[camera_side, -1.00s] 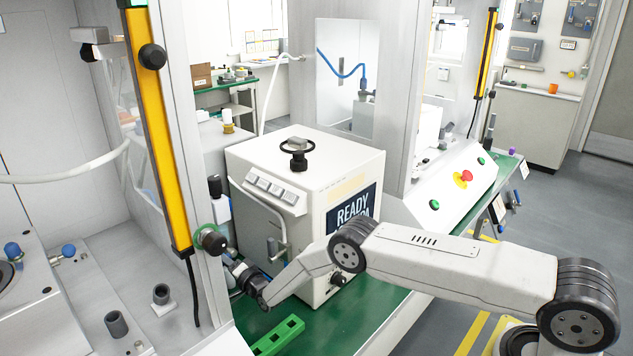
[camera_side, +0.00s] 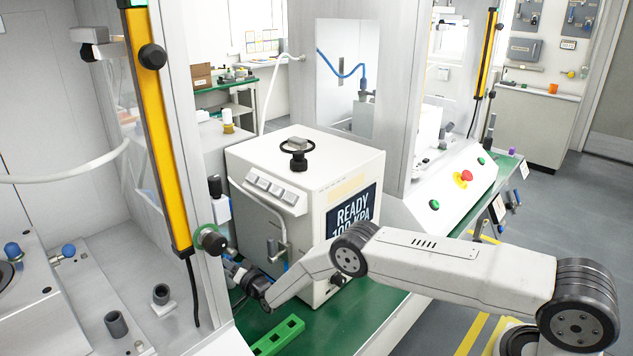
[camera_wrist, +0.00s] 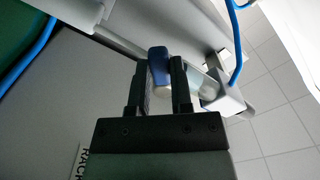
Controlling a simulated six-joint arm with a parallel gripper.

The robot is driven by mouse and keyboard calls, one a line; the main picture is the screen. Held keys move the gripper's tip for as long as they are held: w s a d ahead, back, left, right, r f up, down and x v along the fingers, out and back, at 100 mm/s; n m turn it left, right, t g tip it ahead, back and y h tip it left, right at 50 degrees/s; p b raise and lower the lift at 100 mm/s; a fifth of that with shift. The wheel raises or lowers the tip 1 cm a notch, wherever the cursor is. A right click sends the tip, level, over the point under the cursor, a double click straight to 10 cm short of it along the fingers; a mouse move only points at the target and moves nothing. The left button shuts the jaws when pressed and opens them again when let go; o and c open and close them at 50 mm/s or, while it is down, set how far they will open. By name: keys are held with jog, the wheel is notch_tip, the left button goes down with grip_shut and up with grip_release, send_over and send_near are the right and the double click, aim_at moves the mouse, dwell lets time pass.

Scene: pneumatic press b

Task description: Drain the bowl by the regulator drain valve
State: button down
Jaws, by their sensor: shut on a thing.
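In the wrist view my gripper (camera_wrist: 158,68) is shut on a blue knob (camera_wrist: 158,58), which sits between its two dark fingers. I take this knob to be the drain valve. A pale, see-through bowl (camera_wrist: 208,82) shows just right of the fingers, partly hidden by the right one, beside a grey block. In the side view my gripper (camera_side: 228,262) reaches in low beside the press frame. The regulator, with a black top and white body (camera_side: 221,210), stands above it. The knob and bowl are too hidden there to make out.
A white control box (camera_side: 330,165) with a black handwheel and a screen reading READY 100 KPA stands right of my gripper. A green slotted block (camera_side: 277,337) lies on the green bench.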

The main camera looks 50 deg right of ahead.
jog(key=c, duration=0.5)
grip_release()
jog(key=shift+s, duration=0.15)
jog(key=shift+s, duration=3.75)
jog(key=shift+r, duration=0.1)
